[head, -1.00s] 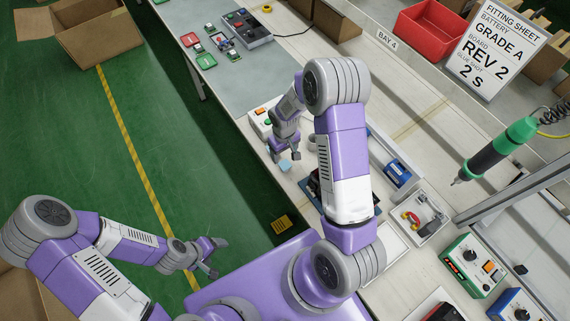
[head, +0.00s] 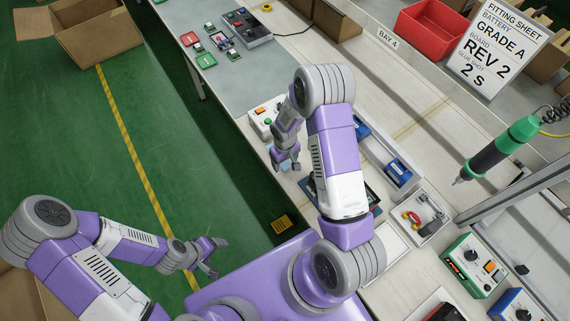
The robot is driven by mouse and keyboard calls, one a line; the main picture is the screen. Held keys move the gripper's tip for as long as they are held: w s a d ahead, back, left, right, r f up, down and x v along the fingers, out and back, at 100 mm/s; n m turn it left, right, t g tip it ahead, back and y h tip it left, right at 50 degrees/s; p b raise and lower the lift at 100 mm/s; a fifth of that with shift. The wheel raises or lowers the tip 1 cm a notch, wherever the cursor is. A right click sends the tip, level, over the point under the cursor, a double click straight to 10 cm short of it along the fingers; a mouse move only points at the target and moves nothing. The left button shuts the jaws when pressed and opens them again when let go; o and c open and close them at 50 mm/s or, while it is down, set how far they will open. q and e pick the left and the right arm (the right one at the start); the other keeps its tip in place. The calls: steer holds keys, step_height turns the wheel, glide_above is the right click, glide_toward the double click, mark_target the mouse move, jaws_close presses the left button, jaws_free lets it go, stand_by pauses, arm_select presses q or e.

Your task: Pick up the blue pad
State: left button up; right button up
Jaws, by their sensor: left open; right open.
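The small light blue pad is on the near edge of the white bench (head: 410,105), but my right gripper now covers the spot where it showed, so I cannot make out its outline. My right gripper (head: 287,168) is open and points down at that spot, close to the bench's edge. I cannot tell whether its fingers touch the pad. My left gripper (head: 217,257) is open and empty, over the green floor at lower left, away from the bench.
A white button box (head: 262,120) stands just beyond my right gripper. A dark tray (head: 372,198) lies partly behind my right arm. A green screwdriver (head: 500,148) hangs at right.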

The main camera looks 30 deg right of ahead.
steer(key=shift+f, duration=0.2)
stand_by(0.3)
steer(key=c, duration=1.1)
